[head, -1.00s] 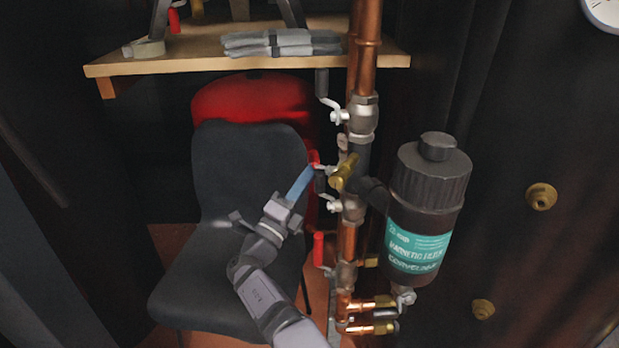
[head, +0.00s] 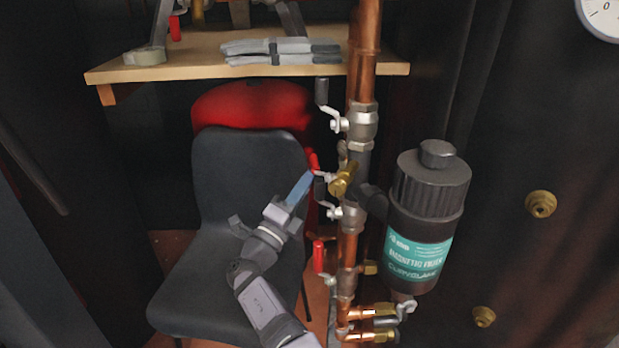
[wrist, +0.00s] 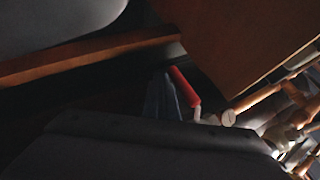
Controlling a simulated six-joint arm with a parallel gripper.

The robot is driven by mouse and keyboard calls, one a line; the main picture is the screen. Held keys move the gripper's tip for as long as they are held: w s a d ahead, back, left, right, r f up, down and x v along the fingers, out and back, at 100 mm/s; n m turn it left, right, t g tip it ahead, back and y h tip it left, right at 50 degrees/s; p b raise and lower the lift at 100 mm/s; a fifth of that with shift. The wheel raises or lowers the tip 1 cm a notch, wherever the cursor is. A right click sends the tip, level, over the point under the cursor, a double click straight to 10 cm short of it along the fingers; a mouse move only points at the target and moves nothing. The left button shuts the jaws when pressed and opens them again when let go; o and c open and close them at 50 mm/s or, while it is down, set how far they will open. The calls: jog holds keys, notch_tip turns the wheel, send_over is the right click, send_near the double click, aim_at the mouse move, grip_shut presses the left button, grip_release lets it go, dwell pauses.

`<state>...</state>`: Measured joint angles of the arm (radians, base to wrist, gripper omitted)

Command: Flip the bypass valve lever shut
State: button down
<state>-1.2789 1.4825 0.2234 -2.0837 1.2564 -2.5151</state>
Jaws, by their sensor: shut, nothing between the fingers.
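Several lever valves sit on the vertical copper pipe in the head view. A red lever (head: 314,161) stands at mid height, right at my fingertips. A second red lever (head: 319,256) stands lower. Black levers show at the top (head: 322,92) and middle (head: 320,189). No label shows which is the bypass. My gripper (head: 308,179) is shut and empty, its blue fingers pointing up and right beside the upper red lever. I cannot tell if they touch. In the wrist view a red lever (wrist: 186,86) lies just right of the dark fingers (wrist: 163,97).
A black magnetic filter (head: 430,210) hangs right of the pipe. A brass fitting (head: 344,179) projects close to my fingertips. A dark chair (head: 235,180) and a red vessel (head: 225,108) stand behind my arm. A wooden shelf (head: 190,62) spans above.

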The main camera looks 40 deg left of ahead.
jog(key=shift+s+r+p, duration=0.15)
jog(key=shift+s+p, duration=0.15)
jog(key=shift+p, duration=0.8)
